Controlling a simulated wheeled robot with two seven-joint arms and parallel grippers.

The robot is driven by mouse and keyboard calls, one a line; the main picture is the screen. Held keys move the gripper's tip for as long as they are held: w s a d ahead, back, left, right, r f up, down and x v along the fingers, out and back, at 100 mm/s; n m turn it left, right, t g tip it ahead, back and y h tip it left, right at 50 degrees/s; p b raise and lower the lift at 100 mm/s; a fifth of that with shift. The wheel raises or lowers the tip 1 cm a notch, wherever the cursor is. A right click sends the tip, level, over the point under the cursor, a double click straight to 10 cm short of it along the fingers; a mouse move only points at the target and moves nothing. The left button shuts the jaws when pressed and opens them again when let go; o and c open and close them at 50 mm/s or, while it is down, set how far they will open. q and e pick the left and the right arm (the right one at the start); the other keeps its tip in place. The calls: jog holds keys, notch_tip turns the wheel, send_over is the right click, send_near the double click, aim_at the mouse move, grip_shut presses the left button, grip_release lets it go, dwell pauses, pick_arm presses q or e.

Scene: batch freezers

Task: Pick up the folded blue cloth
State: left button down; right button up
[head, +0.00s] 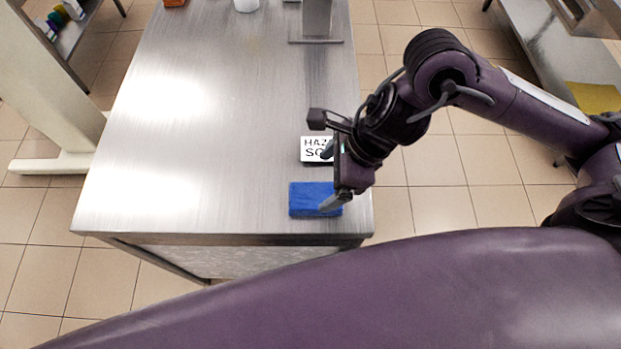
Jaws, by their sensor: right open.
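The folded blue cloth (303,198) lies flat near the front right corner of the steel table (180,185). My right gripper (328,178) is open above the right part of the table. One finger's tip overlaps the right side of the cloth in the picture; the other finger is near a white lettered box. I cannot tell whether the finger touches the cloth. Nothing shows between the fingers as held. My left gripper is out of view.
A metal stand (317,25), a white container (246,4) and an orange item (174,2) are at the back. The table's left half is clear.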

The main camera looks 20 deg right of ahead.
aim_at(317, 195)
jog(key=shift+s+d+f, duration=0.15)
jog(key=shift+d+f, duration=0.1)
jog(key=shift+d, duration=0.1)
jog(key=x, duration=0.2)
jog(key=shift+s+a+f+p, duration=0.15)
jog(key=shift+f+p, duration=0.15)
jog(key=shift+p, duration=0.1)
jog(key=p+x, duration=0.1)
jog(key=x, duration=0.2)
jog(key=shift+f, duration=0.35)
jog(key=shift+a+f, duration=0.2)
jog(key=shift+f, duration=0.2)
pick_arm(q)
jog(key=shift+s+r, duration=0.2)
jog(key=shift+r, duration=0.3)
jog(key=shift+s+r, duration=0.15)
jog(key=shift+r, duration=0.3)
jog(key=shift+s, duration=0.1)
pick_arm(e)
jog(key=c, duration=1.1)
jog(key=shift+o, duration=0.2)
jog(key=shift+r, duration=0.1)
